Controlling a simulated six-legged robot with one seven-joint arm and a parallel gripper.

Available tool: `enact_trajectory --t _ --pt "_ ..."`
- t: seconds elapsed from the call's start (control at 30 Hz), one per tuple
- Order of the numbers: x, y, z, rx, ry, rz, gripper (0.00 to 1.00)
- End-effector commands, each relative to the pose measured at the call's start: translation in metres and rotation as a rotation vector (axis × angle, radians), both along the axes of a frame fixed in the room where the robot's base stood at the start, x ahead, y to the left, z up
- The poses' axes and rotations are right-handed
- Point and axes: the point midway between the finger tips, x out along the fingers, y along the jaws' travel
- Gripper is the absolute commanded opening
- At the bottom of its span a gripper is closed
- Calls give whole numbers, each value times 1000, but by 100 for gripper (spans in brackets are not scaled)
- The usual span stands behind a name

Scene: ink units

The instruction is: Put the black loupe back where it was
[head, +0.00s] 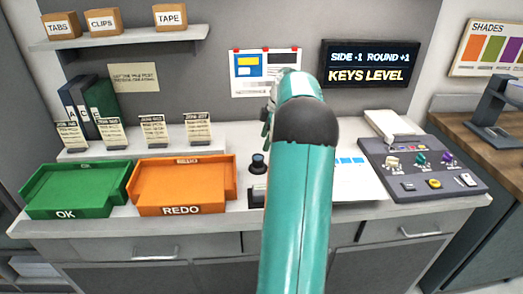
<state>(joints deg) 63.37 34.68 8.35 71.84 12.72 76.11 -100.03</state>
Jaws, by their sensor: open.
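A small black cylinder with a bluish top, which looks like the black loupe (258,164), stands upright on the counter just right of the orange REDO tray (185,188). My teal arm rises through the middle of the head view, close to the right of the loupe. My gripper's fingers are hidden behind my arm, so their place and any contact cannot be seen. A dark and pale item (258,194) lies in front of the loupe, partly covered by my arm. A white sheet with blue marks (355,178) shows right of my arm.
A green OK tray (75,190) is at left. Small text cards (154,128) stand on a low riser behind the trays. A grey control panel (425,167) with coloured knobs is at right. A sign (370,64) reads "SIDE -1 ROUND +1, KEYS LEVEL".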

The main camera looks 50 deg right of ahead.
Motion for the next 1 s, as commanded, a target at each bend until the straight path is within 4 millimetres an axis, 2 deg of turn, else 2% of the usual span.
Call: enact_trajectory --t 0.13,0.4,0.47,0.53,0.57,0.67,0.77,0.8,0.87,1.0 --pt "-4 -3 16 0 0 0 66" --pt "-4 -2 21 0 1 0 66" --pt "0 4 25 -4 5 -4 66" --pt "9 22 34 -12 13 -16 66" --pt "14 32 39 -18 19 -25 66" --pt "33 82 61 -44 39 -69 66" --pt "45 142 82 -73 53 -132 66" --pt "47 165 89 -84 56 -160 66" --pt "47 200 98 -99 55 -201 66" --pt "38 278 114 -125 34 -295 66"
